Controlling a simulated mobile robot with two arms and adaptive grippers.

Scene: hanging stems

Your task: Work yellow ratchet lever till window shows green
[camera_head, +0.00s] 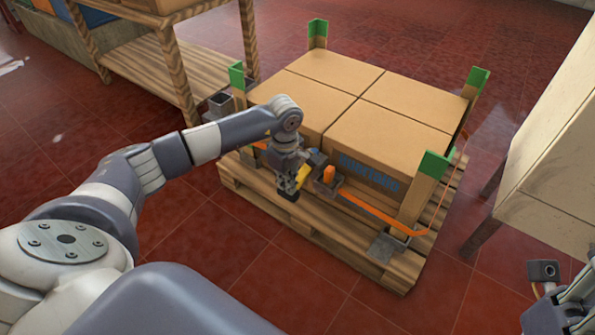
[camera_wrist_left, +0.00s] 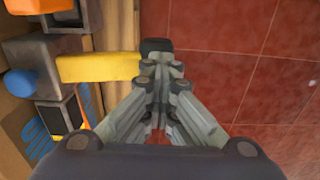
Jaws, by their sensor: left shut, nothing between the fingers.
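The yellow ratchet lever (camera_head: 303,176) sticks out from a ratchet on the front side of the strapped cartons. In the left wrist view the yellow lever (camera_wrist_left: 98,68) runs sideways to a dark end piece beside my fingertips. My left gripper (camera_head: 288,193) is shut and empty, close to the lever's outer end. In the left wrist view the left gripper (camera_wrist_left: 160,62) has its fingers together; I cannot tell whether they touch the lever. The ratchet housing (camera_wrist_left: 42,60) is grey with a blue knob (camera_wrist_left: 20,83). I cannot make out the window or its colour. My right gripper (camera_head: 562,305) shows only partly at the lower right.
Cartons (camera_head: 390,127) stand on a wooden pallet (camera_head: 330,237) with green-topped corner posts (camera_head: 436,165). An orange strap (camera_head: 385,215) runs along the front. A wooden rack (camera_head: 170,70) stands behind left, a pale cabinet (camera_head: 550,150) at right. The red tiled floor in front is clear.

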